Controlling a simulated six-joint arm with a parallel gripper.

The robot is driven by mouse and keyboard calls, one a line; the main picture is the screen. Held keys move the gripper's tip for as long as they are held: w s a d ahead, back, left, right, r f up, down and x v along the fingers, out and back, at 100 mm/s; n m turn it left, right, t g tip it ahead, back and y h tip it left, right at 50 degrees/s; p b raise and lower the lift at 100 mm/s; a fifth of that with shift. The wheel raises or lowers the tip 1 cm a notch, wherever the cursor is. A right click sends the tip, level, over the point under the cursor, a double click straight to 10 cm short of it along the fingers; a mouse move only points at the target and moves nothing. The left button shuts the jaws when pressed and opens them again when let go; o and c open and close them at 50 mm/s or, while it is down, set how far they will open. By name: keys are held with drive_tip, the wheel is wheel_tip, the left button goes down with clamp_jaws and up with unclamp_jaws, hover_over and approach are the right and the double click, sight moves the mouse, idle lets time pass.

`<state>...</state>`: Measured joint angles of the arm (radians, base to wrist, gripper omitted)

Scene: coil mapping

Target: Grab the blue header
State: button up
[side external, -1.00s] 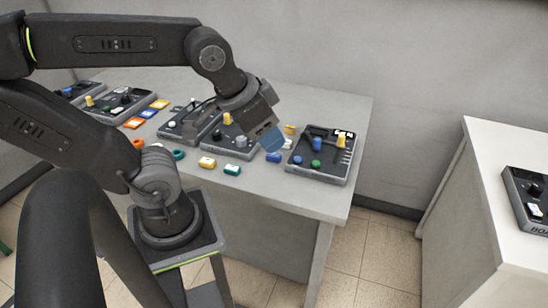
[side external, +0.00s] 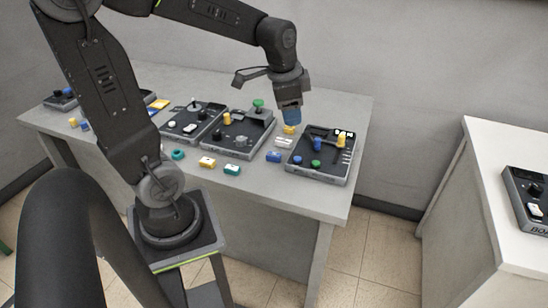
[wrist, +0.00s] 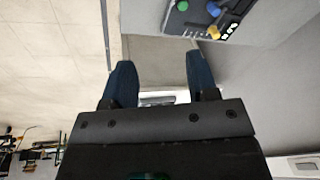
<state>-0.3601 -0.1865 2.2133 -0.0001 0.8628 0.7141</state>
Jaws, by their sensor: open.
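A small blue header (side external: 273,156) lies on the grey table, just left of the right-hand dark board (side external: 322,172). My gripper (side external: 291,122) points down with blue fingers, behind the blue header and above a yellow header (side external: 289,130). The gripper is apart from the blue header. In the wrist view my gripper (wrist: 160,80) has its two fingers spread. A pale object (wrist: 155,100) shows low between them; I cannot tell what it is. The blue header cannot be made out in the wrist view.
A white header (side external: 283,143) lies just behind the blue one. The right-hand board carries blue, green and yellow pegs. A middle board (side external: 236,140) stands to the left.

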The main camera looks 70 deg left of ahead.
drive_tip(key=w+a+f+m+g, duration=0.1)
drive_tip(key=w+a+f+m, duration=0.15)
drive_tip(key=a+f, duration=0.4)
drive_tip(key=m+g+h, duration=0.1)
drive_tip(key=m+g, duration=0.1)
hover_over(274, 154)
wheel_tip(274, 154, down, 5)
drive_tip(key=f, duration=0.9)
drive_tip(key=shift+s+a, duration=0.25)
drive_tip(key=shift+s, duration=0.05)
drive_tip(key=f, duration=0.4)
drive_tip(key=shift+w+d+f, duration=0.2)
drive_tip(key=shift+w+d, duration=0.05)
drive_tip(key=shift+d, duration=0.1)
drive_tip(key=shift+f, duration=0.65)
drive_tip(key=shift+c, duration=0.2)
clamp_jaws()
drive_tip(key=shift+r, duration=0.15)
